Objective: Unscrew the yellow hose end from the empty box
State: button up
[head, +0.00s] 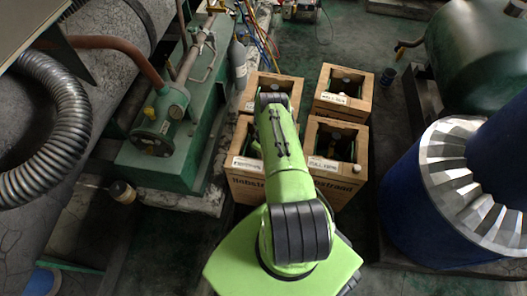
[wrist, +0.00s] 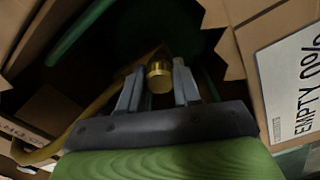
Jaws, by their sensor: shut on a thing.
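The brass end of the yellow hose (wrist: 160,78) sits between the two grey fingers of my gripper (wrist: 157,84) in the wrist view. My gripper is shut on this hose end. The yellow hose (wrist: 42,153) curves away to the lower left. The empty box (wrist: 285,75) has a white label reading "EMPTY 0%" at the right of the wrist view, and torn cardboard edges around its opening. What the hose end joins to is too dark to tell. In the head view my green arm covers the gripper and hose end.
A box labelled as full (head: 335,185) stands at front right of the group, with another box (head: 343,92) behind it. A green machine (head: 170,130) stands to the left. A large blue cylinder with a metal collar (head: 440,190) stands to the right. Some floor (head: 391,125) is bare between.

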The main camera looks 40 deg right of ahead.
jog(key=shift+r+p, duration=1.7)
jog(key=shift+r, duration=0.85)
